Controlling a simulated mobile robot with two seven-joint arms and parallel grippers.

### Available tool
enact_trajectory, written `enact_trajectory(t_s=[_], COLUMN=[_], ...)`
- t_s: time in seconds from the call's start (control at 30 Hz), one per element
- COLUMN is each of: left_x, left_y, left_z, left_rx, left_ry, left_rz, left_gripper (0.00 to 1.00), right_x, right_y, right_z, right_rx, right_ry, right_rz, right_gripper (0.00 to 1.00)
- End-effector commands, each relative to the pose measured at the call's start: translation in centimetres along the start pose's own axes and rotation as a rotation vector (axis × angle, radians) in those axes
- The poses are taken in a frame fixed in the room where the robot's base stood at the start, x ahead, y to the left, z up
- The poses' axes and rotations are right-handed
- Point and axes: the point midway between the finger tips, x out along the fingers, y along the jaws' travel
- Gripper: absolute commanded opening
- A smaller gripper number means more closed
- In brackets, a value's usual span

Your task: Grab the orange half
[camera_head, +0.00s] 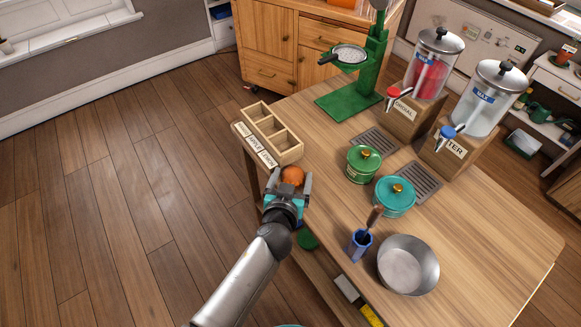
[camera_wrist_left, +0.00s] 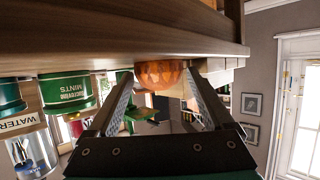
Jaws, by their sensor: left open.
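The orange half (camera_head: 293,175) sits at the table's left edge, just in front of the wooden divided box. My left gripper (camera_head: 289,183) is open, with its two fingers on either side of the orange half in the head view. My right gripper is not in view.
The wooden box (camera_head: 287,143) has labelled compartments. A green jar (camera_head: 363,164), a teal jar (camera_head: 395,196), a blue cup (camera_head: 360,244) with a utensil and a metal bowl (camera_head: 408,265) stand to the right. Two drink dispensers and a green press stand at the back.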

Motion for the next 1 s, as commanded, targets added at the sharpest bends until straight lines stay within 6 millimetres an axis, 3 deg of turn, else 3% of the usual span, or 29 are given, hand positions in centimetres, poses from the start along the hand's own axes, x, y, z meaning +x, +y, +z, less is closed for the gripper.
enact_trajectory(t_s=[0.1,0.27,0.5,0.9,1.0], left_x=[0.0,-0.1,0.0,0.0,0.0], left_y=[0.2,0.1,0.1,0.1,0.1], left_z=[0.1,0.1,0.1,0.1,0.0], left_rx=[0.0,0.0,0.0,0.0,0.0], left_ry=[-0.001,0.0,0.0,0.0,0.001], left_rz=[0.0,0.0,0.0,0.0,0.0], left_gripper=[0.85,0.85,0.59,0.14,0.14], right_x=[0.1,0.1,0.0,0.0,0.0], right_y=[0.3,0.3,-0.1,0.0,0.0], right_z=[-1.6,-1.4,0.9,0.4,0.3], right_rx=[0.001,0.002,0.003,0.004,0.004], right_ry=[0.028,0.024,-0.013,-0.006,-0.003], right_rz=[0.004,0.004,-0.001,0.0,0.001], right_gripper=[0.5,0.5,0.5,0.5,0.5])
